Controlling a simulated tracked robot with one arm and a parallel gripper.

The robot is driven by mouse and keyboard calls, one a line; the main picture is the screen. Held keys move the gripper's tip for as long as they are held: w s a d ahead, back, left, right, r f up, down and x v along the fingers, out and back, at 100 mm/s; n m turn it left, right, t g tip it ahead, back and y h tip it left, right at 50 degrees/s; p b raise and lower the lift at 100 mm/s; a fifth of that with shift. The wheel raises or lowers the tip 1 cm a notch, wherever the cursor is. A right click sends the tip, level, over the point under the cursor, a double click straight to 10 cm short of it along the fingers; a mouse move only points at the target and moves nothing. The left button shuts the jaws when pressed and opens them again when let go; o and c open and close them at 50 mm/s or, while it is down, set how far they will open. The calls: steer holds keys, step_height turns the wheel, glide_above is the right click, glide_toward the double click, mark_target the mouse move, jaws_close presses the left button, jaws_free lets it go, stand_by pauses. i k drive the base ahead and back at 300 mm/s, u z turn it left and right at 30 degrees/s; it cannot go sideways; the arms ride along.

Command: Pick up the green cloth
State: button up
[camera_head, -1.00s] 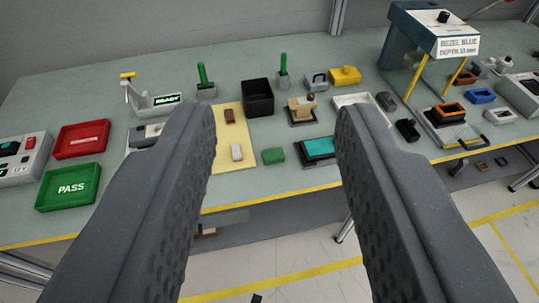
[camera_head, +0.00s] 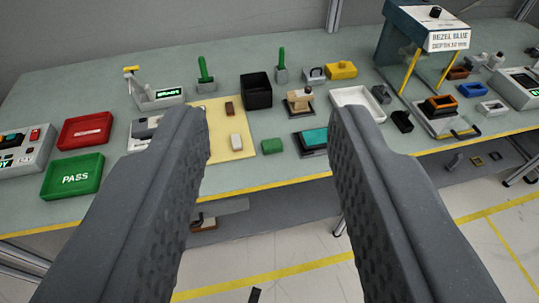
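A small green block-shaped thing (camera_head: 273,146), which looks like the folded green cloth, lies on the grey-green bench top. It is just right of the yellow mat (camera_head: 243,147) and left of a teal-topped block (camera_head: 314,138). My gripper (camera_head: 268,118) is open and empty. Its two dark fingers stand wide apart, left and right in the picture. The green cloth shows between them, farther off on the bench, and nothing touches it.
Behind stand a black bin (camera_head: 256,91) and a wooden-topped stamp (camera_head: 299,101). A white tray (camera_head: 359,100) is to the right, a green PASS tray (camera_head: 73,177) at left. The bench's yellow front edge (camera_head: 280,184) is near.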

mark_target(271, 146)
steer(key=k, duration=1.1)
steer(key=z, duration=0.6)
steer(key=i, duration=1.85)
steer(key=u, duration=0.7)
steer(key=i, duration=0.45)
steer(key=u, duration=0.35)
